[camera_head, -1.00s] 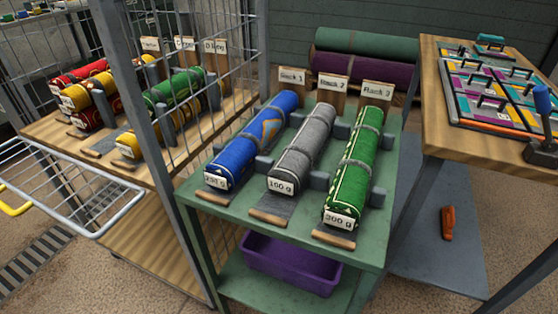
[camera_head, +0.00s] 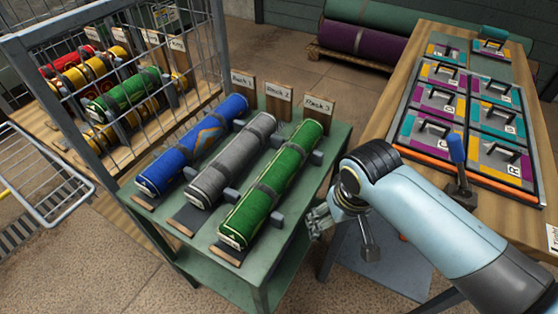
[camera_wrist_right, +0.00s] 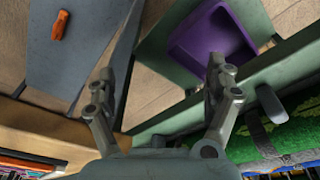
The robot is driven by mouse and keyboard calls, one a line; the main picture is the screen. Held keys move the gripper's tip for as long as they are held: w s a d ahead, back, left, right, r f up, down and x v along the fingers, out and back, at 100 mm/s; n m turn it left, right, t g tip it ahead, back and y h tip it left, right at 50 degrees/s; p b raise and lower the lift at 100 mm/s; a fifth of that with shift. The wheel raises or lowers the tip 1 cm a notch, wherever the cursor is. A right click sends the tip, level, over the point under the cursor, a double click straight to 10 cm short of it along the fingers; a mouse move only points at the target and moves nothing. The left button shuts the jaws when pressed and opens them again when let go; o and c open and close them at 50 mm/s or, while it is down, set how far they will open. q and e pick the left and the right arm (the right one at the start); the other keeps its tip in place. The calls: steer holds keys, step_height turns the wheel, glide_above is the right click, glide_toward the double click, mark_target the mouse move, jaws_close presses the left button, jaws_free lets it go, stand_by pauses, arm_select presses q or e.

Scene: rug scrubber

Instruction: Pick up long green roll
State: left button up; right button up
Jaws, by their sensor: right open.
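The long green roll (camera_head: 270,185) lies on the right rack of the green table (camera_head: 205,255), held by grey straps and grey posts. It also shows at the lower right of the right wrist view (camera_wrist_right: 290,140). My right gripper (camera_head: 318,222) is at the table's right edge, to the right of the roll and apart from it. In the right wrist view my right gripper (camera_wrist_right: 160,88) has its fingers spread with nothing between them. My left gripper is in no view.
A grey roll (camera_head: 232,160) and a blue roll (camera_head: 195,145) lie left of the green one. A wooden table (camera_head: 420,165) with coloured panels stands at the right. A wire cage with rolls stands at the left. A purple bin (camera_wrist_right: 215,45) sits below the green table.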

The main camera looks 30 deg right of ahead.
steer(key=w+r+m+p, duration=0.1)
steer(key=w+r+p, duration=0.15)
steer(key=r, duration=0.45)
step_height(320, 180, up, 6)
steer(key=m+g, duration=0.1)
steer(key=m, duration=0.5)
glide_above(278, 165)
steer(key=s+d, duration=0.1)
steer(key=s, duration=0.1)
steer(key=shift+y+p, duration=0.3)
steer(key=shift+p, duration=0.1)
steer(key=shift+w+a+r+m+g, duration=0.1)
steer(key=shift+w+a+m+g, duration=0.15)
steer(key=shift+w, duration=0.35)
steer(key=shift+w+a+r+m+g, duration=0.15)
steer(key=shift+w+a+m, duration=0.2)
steer(key=shift+w, duration=0.25)
step_height(278, 165, down, 5)
steer(key=shift+w+r+b, duration=0.1)
steer(key=shift+b, duration=0.35)
steer(key=f, duration=0.6)
steer(key=shift+s+d+b, duration=0.15)
steer(key=shift+s+b, duration=0.15)
steer(key=shift+b, duration=0.1)
steer(key=c, duration=1.5)
steer(key=shift+r, duration=0.1)
